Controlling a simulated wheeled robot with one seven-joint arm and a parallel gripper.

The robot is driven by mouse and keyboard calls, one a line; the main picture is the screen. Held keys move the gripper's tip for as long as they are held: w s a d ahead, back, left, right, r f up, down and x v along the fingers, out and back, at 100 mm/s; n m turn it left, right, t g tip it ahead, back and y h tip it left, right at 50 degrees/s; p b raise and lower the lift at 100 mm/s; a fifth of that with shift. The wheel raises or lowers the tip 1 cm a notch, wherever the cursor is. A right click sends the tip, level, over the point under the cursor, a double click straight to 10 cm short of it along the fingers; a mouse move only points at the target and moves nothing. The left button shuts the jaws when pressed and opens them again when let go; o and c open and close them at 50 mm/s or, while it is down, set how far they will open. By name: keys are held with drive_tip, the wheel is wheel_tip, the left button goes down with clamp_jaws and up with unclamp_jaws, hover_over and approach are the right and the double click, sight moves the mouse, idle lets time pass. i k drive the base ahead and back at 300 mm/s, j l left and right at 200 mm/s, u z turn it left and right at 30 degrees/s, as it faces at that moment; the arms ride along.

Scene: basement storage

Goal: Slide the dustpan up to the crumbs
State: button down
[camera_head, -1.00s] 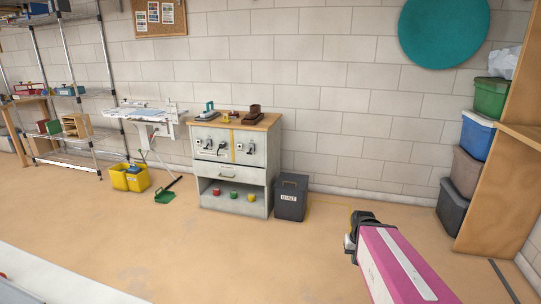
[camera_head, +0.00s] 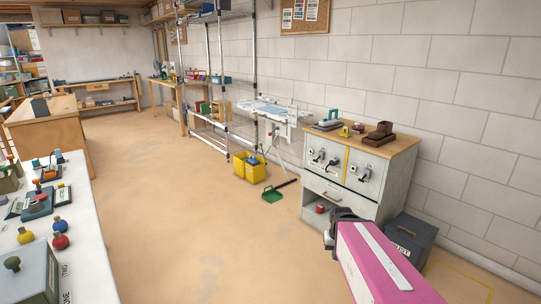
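A green dustpan (camera_head: 273,195) lies on the floor in front of the yellow bucket (camera_head: 250,167), left of the grey cabinet (camera_head: 345,190). A dark long handle (camera_head: 287,183) rests on the floor beside it and runs to the right. I cannot make out crumbs on the floor. My pink arm reaches in from the lower right, and my dark gripper (camera_head: 341,214) shows at its far end, in front of the cabinet. The gripper's fingers are too small and dark to read. The dustpan is well beyond it, to the left.
A white table (camera_head: 92,262) with knobbed items stands at the near left, with a wooden workbench (camera_head: 45,132) behind it. A dark bin (camera_head: 410,238) stands right of the cabinet. Metal shelving (camera_head: 215,75) lines the wall. The tan floor (camera_head: 190,210) between is open.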

sight(272, 195)
drive_tip(key=i+j+u, duration=0.15)
drive_tip(key=i+u, duration=0.2)
drive_tip(key=i, duration=0.3)
drive_tip(key=i+u, duration=0.35)
drive_tip(key=i, duration=0.25)
drive_tip(key=i+l+u, duration=0.2)
drive_tip(key=i+u, duration=0.15)
drive_tip(key=i, duration=0.3)
drive_tip(key=i+j+z, duration=0.2)
drive_tip(key=i, duration=0.25)
drive_tip(key=i+j+z, duration=0.2)
drive_tip(key=i, duration=0.25)
drive_tip(key=i+j+z, duration=0.25)
drive_tip(key=i, duration=0.2)
drive_tip(key=i+j+z, duration=0.4)
drive_tip(key=j, duration=0.25)
drive_tip(key=i+j+z, duration=0.2)
drive_tip(key=i+j, duration=0.15)
drive_tip(key=i+j+z, duration=0.2)
drive_tip(key=j, duration=0.25)
